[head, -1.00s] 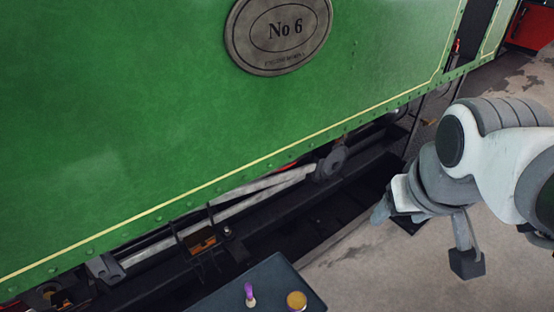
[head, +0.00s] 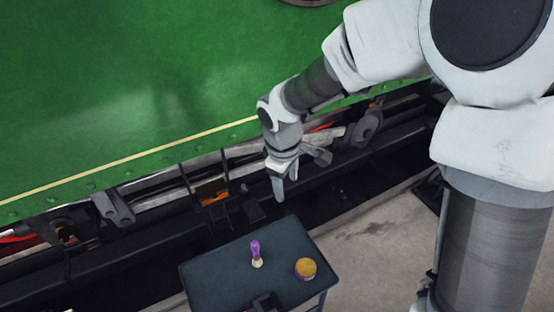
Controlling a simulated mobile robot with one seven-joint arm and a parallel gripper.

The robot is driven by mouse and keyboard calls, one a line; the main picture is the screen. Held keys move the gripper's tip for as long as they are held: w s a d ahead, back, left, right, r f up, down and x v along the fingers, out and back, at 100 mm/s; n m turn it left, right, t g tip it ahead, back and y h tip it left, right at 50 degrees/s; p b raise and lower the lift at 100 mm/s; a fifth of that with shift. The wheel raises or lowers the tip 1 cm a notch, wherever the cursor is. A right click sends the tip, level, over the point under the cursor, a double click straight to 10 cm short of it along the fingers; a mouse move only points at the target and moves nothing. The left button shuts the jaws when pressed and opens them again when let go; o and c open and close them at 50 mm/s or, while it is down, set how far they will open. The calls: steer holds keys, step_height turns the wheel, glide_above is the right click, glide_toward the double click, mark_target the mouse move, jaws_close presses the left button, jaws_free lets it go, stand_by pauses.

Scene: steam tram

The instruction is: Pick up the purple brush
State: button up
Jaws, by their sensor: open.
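The purple brush (head: 256,253) stands upright on a small dark table (head: 209,279), with its purple part at the top and a pale part at the bottom. My gripper (head: 286,188) is open and empty. It hangs in the head view above and behind the brush, near the far edge of the table, with its fingers pointing down. The gripper is apart from the brush. Nothing hides the brush.
A round orange-topped tin (head: 305,268) stands right of the brush on the table. A dark object (head: 266,302) sits at the table's near edge. The green tram side (head: 120,90) and its dark underframe rise behind. Bare floor (head: 375,240) lies to the right.

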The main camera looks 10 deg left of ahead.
mark_target(255, 247)
steer(key=s+a+f+n+b, duration=0.1)
steer(key=a+f+b, duration=0.1)
steer(key=f, duration=0.6)
steer(key=s+a+f+n+g+b, duration=0.1)
steer(key=a+f+b, duration=0.1)
steer(key=f, duration=0.6)
steer(key=s+a+f+n+b, duration=0.1)
steer(key=a+f, duration=0.3)
steer(key=f, duration=0.5)
steer(key=shift+a+n+g+b, duration=0.3)
steer(key=shift+n+b, duration=0.1)
steer(key=shift+b, duration=0.35)
steer(key=shift+d+f+b, duration=0.1)
steer(key=shift+f+b, duration=0.95)
steer(key=shift+f, duration=1.9)
steer(key=shift+r, duration=0.1)
jaws_close()
